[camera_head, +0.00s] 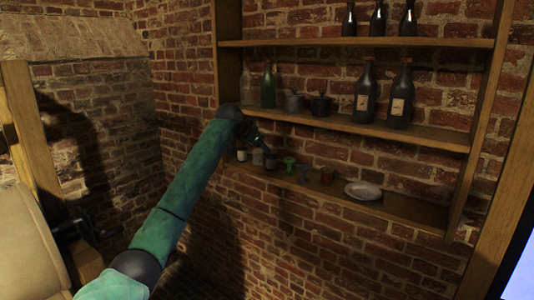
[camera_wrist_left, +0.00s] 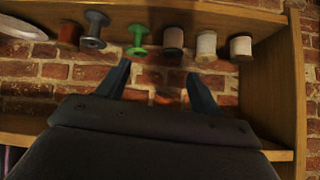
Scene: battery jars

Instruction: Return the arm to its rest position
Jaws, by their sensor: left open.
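My left arm reaches up to the wooden shelves in the head view, and its gripper (camera_head: 262,148) hangs just above the left part of the lower shelf (camera_head: 410,212). In the left wrist view the two dark blue fingers of the gripper (camera_wrist_left: 160,88) are spread apart, with nothing visible between them. A green spool (camera_wrist_left: 138,40) and a dark-topped jar or spool (camera_wrist_left: 173,40) lie beyond the fingertips; I cannot tell whether anything touches. My right gripper is not in view.
A brick wall stands behind.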

